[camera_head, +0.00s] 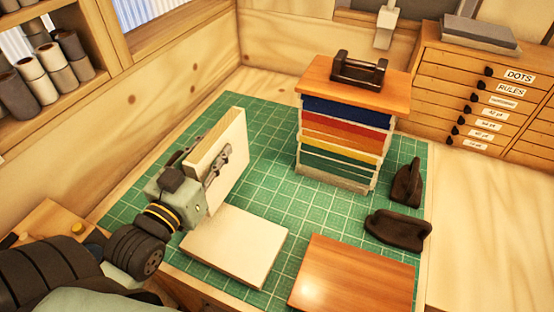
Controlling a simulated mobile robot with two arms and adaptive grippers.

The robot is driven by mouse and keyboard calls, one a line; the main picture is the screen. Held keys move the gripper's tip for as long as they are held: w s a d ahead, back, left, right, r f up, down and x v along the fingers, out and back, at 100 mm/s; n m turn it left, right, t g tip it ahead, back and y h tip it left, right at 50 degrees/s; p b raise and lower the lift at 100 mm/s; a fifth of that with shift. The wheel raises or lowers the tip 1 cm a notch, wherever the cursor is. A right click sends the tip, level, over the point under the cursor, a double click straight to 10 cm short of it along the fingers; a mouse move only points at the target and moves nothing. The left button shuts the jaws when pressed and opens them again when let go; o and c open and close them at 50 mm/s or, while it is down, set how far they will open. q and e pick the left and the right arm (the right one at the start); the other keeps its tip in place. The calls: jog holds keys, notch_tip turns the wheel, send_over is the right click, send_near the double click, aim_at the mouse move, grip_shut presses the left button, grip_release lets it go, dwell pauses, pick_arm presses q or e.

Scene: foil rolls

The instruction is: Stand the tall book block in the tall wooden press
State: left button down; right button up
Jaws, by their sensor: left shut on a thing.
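My left gripper (219,162) is shut on a tall cream slab (236,150) with a tan top and side edge, which looks like the tall book block. It holds the slab upright at the left of the green mat. I cannot tell whether its lower edge touches the mat. A stack with a wooden board on top (312,75) stands at the back of the mat. It has blue, red, orange, yellow and green layers and a dark handled piece (358,72) on top. I cannot tell whether this is the tall wooden press. My right gripper is not in view.
A flat cream block (235,247) lies in front of the held slab, with a reddish wooden board (355,278) to its right. Two dark iron-like weights (407,183) (398,229) sit at the mat's right. The green mat (275,205) is bare in the middle.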

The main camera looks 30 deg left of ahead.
pick_arm(q)
jog(key=w+d+b, duration=0.1)
jog(key=w+d, duration=0.8)
jog(key=w, duration=0.1)
notch_tip(320, 180, down, 7)
jog(key=p, duration=0.1)
jog(key=shift+w, duration=0.2)
jog(key=shift+d, duration=0.1)
jog(key=c, duration=1.9)
grip_release()
jog(key=shift+f, duration=0.15)
jog(key=o, duration=0.4)
